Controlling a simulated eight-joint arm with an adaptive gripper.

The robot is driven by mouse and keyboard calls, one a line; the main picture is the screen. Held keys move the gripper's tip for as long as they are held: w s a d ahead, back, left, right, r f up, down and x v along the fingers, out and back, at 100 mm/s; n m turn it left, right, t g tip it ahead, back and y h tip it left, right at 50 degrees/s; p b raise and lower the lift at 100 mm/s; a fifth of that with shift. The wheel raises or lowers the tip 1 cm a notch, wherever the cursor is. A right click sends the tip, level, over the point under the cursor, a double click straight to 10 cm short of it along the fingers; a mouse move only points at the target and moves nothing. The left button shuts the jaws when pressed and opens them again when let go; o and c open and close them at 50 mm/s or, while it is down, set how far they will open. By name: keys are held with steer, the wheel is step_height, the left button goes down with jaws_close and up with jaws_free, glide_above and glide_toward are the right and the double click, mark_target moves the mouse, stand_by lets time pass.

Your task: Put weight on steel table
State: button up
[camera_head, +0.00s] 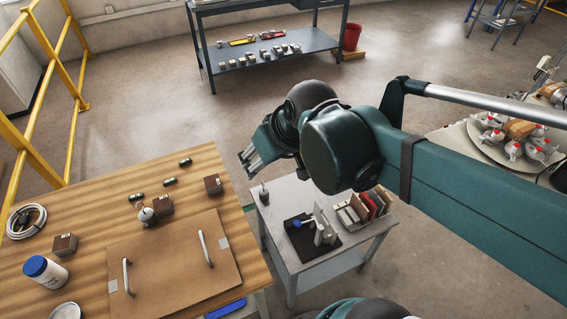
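My gripper (250,162) hangs in the middle of the view, above the gap between the wooden table and the small grey metal table (284,238). Its fingers point down and left. I see nothing clearly held in it, but I cannot tell how far apart the fingers are. A small dark grey cylinder with a thin top knob (264,194), which looks like a weight, stands upright on the grey table's back left corner, below and right of the fingertips. A silver round object (147,215) sits beside a brown block on the wooden table; I cannot tell what it is.
The wooden table (100,190) holds a brown board with two handles (167,262), a blue-lidded jar (45,272), a cable coil (27,221) and brown blocks. A black stand (312,240) and upright tiles (362,206) fill the grey table's right. A yellow railing (65,95) stands left.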

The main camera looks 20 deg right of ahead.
steer(key=s+d+m+t+h, duration=0.1)
steer(key=s+d, duration=0.3)
steer(key=shift+s+r+m, duration=0.25)
steer(key=shift+m, duration=0.15)
steer(key=shift+o, duration=0.5)
steer(key=shift+w+a, duration=0.1)
steer(key=w+a+m+g, duration=0.2)
steer(key=w+a+m, duration=0.1)
steer(key=w+a, duration=0.6)
steer(key=m+g+h+p, duration=0.2)
steer(key=m+h+p, duration=0.15)
steer(key=m, duration=0.45)
glide_above(140, 218)
steer(key=shift+h, duration=0.25)
step_height(140, 218, down, 24)
steer(key=shift+s+r+b, duration=0.1)
steer(key=shift+r+b, duration=0.1)
steer(key=shift+b, duration=0.2)
steer(key=shift+s+a+f+g, duration=0.1)
steer(key=shift+a+f+g, duration=0.2)
steer(key=shift+f, duration=0.05)
